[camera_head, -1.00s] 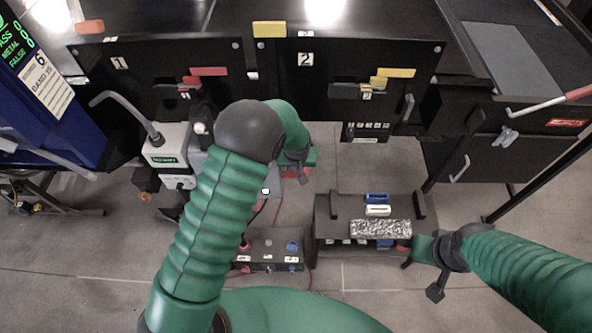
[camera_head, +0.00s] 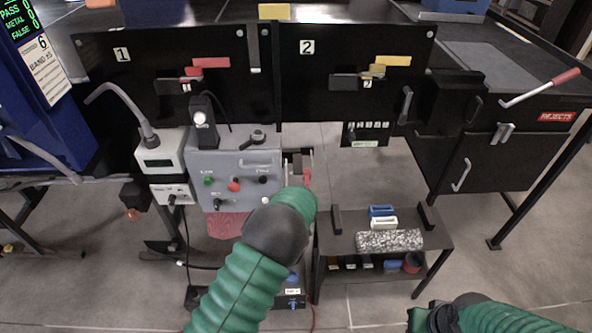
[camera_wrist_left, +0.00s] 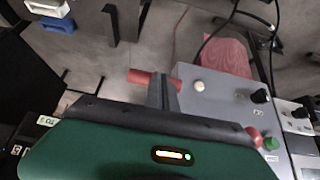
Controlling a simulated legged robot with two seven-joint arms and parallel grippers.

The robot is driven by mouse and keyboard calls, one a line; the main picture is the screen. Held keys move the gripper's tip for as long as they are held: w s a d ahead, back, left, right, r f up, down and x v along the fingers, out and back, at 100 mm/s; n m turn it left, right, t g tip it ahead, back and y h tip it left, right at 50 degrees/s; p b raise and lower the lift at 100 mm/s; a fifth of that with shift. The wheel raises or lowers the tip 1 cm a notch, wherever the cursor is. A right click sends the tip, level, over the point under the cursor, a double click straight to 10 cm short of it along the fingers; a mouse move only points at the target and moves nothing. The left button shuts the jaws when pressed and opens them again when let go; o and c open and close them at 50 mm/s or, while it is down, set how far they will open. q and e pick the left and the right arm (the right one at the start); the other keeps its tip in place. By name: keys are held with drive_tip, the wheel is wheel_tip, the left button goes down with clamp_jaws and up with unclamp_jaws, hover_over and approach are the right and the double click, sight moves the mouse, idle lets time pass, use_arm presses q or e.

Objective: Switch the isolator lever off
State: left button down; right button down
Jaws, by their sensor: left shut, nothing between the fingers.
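The isolator lever (camera_head: 308,178) has a red grip and stands at the right side of the grey control box (camera_head: 237,163). In the left wrist view its red grip (camera_wrist_left: 140,76) lies crosswise behind my fingers, next to the box's edge. My left gripper (camera_wrist_left: 163,92) is shut and empty, with its fingertips at the red grip; I cannot tell whether they touch. In the head view my left arm hides most of that gripper. My right arm (camera_head: 470,315) is at the bottom edge; its fingers are not clear.
A white meter unit (camera_head: 160,155) stands left of the control box. A low dark shelf (camera_head: 432,240) with blue and white blocks and a speckled bar is at the right. Black panels 1 and 2 rise behind. Floor shows between the box and the rejects bin (camera_head: 506,160).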

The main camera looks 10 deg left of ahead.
use_arm(q)
wheel_tip(320, 180, down, 8)
drive_tip(key=w+b, duration=0.2)
drive_tip(key=b, duration=0.3)
drive_tip(key=shift+w+a, duration=0.2)
drive_tip(key=shift+w, duration=0.15)
drive_tip(key=shift+d, duration=0.2)
